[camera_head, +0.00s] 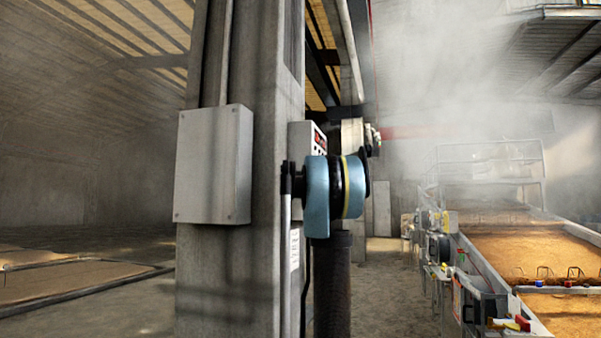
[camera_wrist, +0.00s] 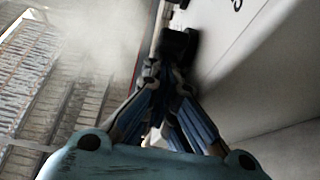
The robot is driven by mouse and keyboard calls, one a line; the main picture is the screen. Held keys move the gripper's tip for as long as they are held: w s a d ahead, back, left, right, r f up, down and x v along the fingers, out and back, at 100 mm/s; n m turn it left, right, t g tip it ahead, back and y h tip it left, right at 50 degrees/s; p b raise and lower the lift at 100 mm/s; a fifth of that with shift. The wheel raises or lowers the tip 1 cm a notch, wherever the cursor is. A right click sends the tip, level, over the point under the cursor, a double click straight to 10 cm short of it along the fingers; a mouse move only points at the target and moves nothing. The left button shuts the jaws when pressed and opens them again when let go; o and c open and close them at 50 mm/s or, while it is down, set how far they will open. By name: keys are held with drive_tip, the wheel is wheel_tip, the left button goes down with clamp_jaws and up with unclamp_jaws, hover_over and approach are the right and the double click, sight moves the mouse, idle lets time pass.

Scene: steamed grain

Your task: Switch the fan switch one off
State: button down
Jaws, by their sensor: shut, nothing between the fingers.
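The fan switch one cannot be picked out in either view. In the head view, a pale control box (camera_head: 299,138) with a small red display or label (camera_head: 319,141) is fixed to the side of the concrete pillar. My blue arm joint covers much of its front. In the wrist view, my gripper (camera_wrist: 176,48) is shut and empty, its dark fingertips together. The fingertips are close to a white panel surface (camera_wrist: 240,70) with part of a dark printed mark at its top edge. I cannot tell whether they touch it. A switch at the fingertips would be hidden.
The concrete pillar (camera_head: 258,200) carries a closed grey box (camera_head: 214,165) left of my arm. A long bed of grain (camera_head: 530,250) with machinery along its near side runs along the right. Steam blurs the back. The floor (camera_head: 120,300) at left front is clear.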

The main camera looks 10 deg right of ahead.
drive_tip(key=s+a+r, duration=0.1)
drive_tip(key=s+a, duration=0.5)
drive_tip(key=s, duration=0.5)
drive_tip(key=shift+a+r, duration=0.2)
drive_tip(key=shift+r, duration=0.05)
drive_tip(key=shift+s, duration=0.1)
idle(0.5)
